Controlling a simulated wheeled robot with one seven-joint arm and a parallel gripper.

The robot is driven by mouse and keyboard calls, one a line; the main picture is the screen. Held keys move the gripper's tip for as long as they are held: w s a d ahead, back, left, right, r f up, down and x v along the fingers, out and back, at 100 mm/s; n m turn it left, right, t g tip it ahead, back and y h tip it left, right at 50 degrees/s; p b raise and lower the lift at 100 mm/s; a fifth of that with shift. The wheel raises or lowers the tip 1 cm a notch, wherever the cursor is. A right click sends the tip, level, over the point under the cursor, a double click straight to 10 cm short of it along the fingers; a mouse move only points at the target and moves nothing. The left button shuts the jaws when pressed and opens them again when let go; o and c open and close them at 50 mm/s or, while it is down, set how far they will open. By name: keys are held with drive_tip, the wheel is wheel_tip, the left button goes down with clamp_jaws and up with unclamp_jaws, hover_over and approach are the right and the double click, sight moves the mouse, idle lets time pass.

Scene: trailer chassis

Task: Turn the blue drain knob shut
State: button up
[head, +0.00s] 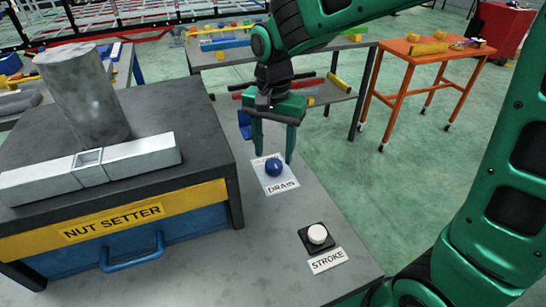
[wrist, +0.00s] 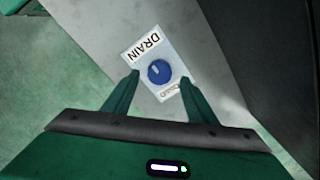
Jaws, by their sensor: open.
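The blue drain knob (head: 273,167) sits on a white plate labelled DRAIN (head: 281,186), on the grey bench top. In the wrist view the round knob (wrist: 159,71) shows a pale pointer line near its upper edge, and the plate (wrist: 147,50) lies at a slant. My green gripper (head: 273,149) points down at the knob with its fingers apart. In the wrist view the two fingertips (wrist: 159,77) are on either side of the knob, with a gap to each side. I cannot tell how far above the knob they are.
A white STROKE button (head: 317,234) on a black base is nearer on the bench (head: 255,262). The NUT SETTER box (head: 118,222) with a metal bar (head: 130,165) and cylinder (head: 82,95) stands at left. An orange table (head: 425,58) is behind right.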

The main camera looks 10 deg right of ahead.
sight(274, 163)
drive_tip(key=shift+f, duration=1.6)
drive_tip(key=c, duration=1.1)
drive_tip(key=shift+o, duration=0.2)
